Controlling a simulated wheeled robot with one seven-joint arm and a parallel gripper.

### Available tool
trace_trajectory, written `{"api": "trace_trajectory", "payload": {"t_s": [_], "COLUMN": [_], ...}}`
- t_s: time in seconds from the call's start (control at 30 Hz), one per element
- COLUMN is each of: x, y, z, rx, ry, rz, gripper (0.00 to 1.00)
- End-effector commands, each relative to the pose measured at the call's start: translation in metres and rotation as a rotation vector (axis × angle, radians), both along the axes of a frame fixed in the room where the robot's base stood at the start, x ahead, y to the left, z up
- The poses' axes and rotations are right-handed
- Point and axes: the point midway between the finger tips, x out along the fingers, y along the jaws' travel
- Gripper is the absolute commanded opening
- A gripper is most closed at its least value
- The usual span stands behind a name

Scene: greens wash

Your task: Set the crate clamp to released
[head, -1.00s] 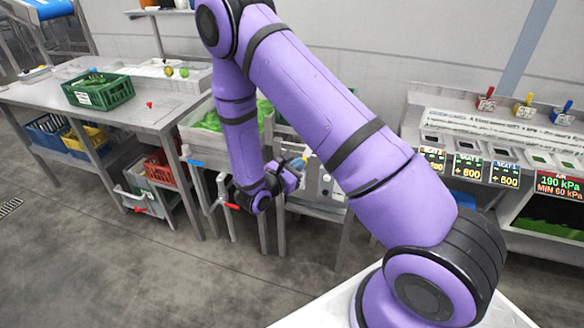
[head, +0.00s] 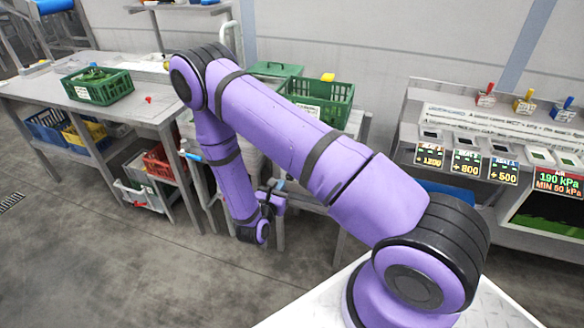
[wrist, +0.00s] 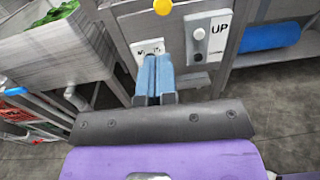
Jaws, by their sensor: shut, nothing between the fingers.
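My gripper (wrist: 153,80) is shut and empty, its two blue fingers together in front of a grey panel in the wrist view. A white plate (wrist: 147,47) with dark, partly hidden lettering is right behind the fingertips; I cannot tell whether they touch it. A yellow knob (wrist: 162,6) sits above. I cannot tell which control is the crate clamp. In the head view my gripper (head: 277,185) is low beside the bench, too small to read.
A green crate (head: 345,92) stands on the bench behind my arm. Another green crate (head: 125,88) with greens is on the left table. A grey trough (wrist: 50,50) with greens is left of my gripper in the wrist view. Open floor lies in front.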

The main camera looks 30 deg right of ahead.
Motion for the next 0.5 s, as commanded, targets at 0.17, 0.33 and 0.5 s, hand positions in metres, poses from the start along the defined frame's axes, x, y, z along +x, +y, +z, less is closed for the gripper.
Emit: {"api": "trace_trajectory", "payload": {"t_s": [0.17, 0.33, 0.5], "x": [0.010, 0.027, 0.045], "y": [-0.016, -0.040, -0.067], "z": [0.000, 0.000, 0.000], "rx": [0.000, -0.001, -0.001], "ry": [-0.001, -0.003, -0.003], "rz": [-0.005, -0.005, -0.005], "gripper": [0.00, 0.00, 0.00]}}
